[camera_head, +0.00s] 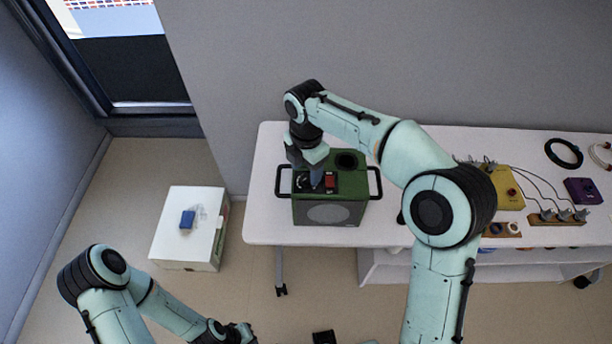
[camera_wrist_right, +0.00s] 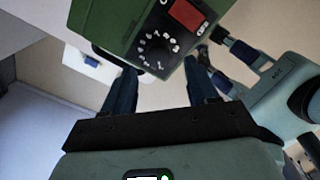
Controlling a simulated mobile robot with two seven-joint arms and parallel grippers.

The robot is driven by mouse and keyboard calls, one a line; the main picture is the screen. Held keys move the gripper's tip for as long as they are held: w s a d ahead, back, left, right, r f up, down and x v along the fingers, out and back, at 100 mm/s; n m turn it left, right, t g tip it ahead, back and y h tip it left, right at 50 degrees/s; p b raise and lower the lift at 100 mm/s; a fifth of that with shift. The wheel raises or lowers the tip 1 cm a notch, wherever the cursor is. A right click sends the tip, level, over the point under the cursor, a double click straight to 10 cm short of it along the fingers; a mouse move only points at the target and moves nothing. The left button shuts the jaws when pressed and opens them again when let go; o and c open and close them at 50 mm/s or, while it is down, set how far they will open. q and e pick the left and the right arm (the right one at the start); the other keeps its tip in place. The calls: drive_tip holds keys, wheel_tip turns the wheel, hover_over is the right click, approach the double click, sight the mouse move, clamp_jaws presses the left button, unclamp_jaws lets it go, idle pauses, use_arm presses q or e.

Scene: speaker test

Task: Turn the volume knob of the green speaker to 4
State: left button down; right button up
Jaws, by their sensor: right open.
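The green speaker (camera_head: 330,212) stands on the white table, with black side handles and a round grille on its front. Its top panel has a red switch (camera_head: 330,181) and a numbered black dial. In the right wrist view the volume knob (camera_wrist_right: 155,50) sits inside a ring of white numbers; its setting is too small to read. My right gripper (camera_head: 316,182) points down at the panel over the knob. In the wrist view its two blue fingers (camera_wrist_right: 160,68) are apart with nothing between them. My left gripper (camera_head: 240,334) is low at the bottom edge, away from the speaker.
The white table (camera_head: 262,215) continues right, with a yellow box (camera_head: 507,190), wired plugs, a purple box (camera_head: 582,191) and a black ring (camera_head: 563,153). A white box (camera_head: 180,245) with a small blue item on top stands on the floor left. A wall rises behind the table.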

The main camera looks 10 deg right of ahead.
sight(306, 178)
use_arm(q)
drive_tip(key=shift+s+f, duration=0.1)
drive_tip(key=shift+f, duration=0.2)
use_arm(e)
drive_tip(key=shift+w+f, duration=0.1)
drive_tip(key=shift+f, duration=1.4)
drive_tip(key=shift+c, duration=0.3)
drive_tip(key=c, duration=1)
